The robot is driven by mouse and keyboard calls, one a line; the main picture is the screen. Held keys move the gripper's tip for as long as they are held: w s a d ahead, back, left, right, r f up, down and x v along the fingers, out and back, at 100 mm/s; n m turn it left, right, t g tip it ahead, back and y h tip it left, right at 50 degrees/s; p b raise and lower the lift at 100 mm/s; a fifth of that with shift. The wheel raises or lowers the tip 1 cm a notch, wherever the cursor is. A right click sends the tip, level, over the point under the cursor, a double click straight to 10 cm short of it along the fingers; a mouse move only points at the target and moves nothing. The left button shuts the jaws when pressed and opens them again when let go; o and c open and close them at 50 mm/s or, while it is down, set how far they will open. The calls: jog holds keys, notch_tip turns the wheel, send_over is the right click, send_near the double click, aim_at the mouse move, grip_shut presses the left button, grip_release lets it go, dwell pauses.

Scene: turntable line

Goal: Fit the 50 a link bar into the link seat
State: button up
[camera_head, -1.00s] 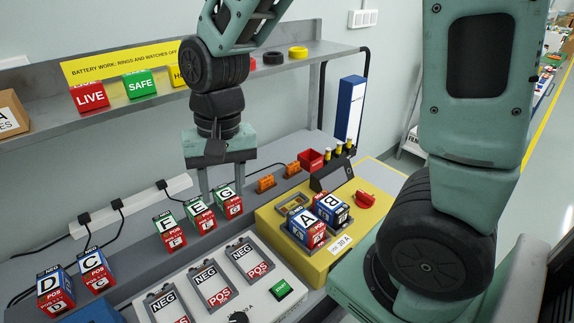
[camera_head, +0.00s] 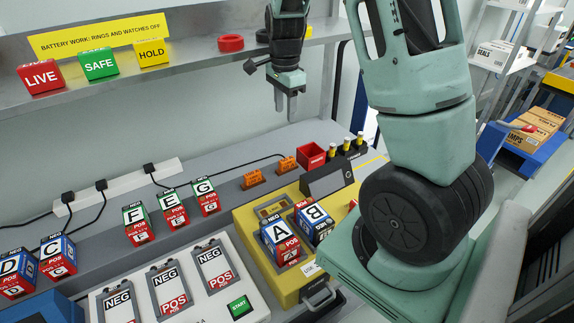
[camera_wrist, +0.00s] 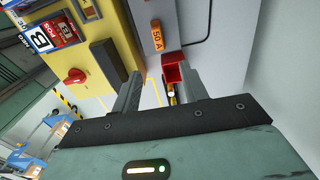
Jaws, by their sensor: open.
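An orange link bar marked 50 A (camera_wrist: 157,37) lies beside the red bin in the wrist view. In the head view it looks to be the orange piece (camera_head: 287,165) nearer that bin, its print too small to read. A second orange bar (camera_head: 252,179) lies to its left. A recess (camera_head: 270,208) in the yellow unit's top, behind blocks A and B, may be the link seat; I cannot tell surely. My gripper (camera_head: 286,106) is open and empty, pointing down above the back of the bench. Its fingers (camera_wrist: 160,90) are apart, with the red bin beyond them.
The yellow unit (camera_head: 245,235) holds blocks A (camera_head: 280,241) and B (camera_head: 314,220). The red bin (camera_head: 312,157) and several small yellow-topped cylinders stand behind it. Blocks F, E and G stand left, behind a white charger (camera_head: 190,315). A shelf (camera_head: 190,72) runs behind my gripper.

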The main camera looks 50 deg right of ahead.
jog(key=p, duration=0.2)
send_over(287, 159)
jog(key=f, duration=1.1)
jog(key=shift+w+a+f, duration=0.1)
jog(key=shift+w+f, duration=0.1)
jog(key=shift+w, duration=0.05)
jog(key=f, duration=0.1)
jog(key=f+p, duration=0.1)
jog(key=f, duration=0.2)
jog(key=shift+s+f, duration=0.15)
jog(key=shift+s, duration=0.1)
jog(key=shift+f+p, duration=0.3)
jog(key=shift+f, duration=0.3)
grip_shut()
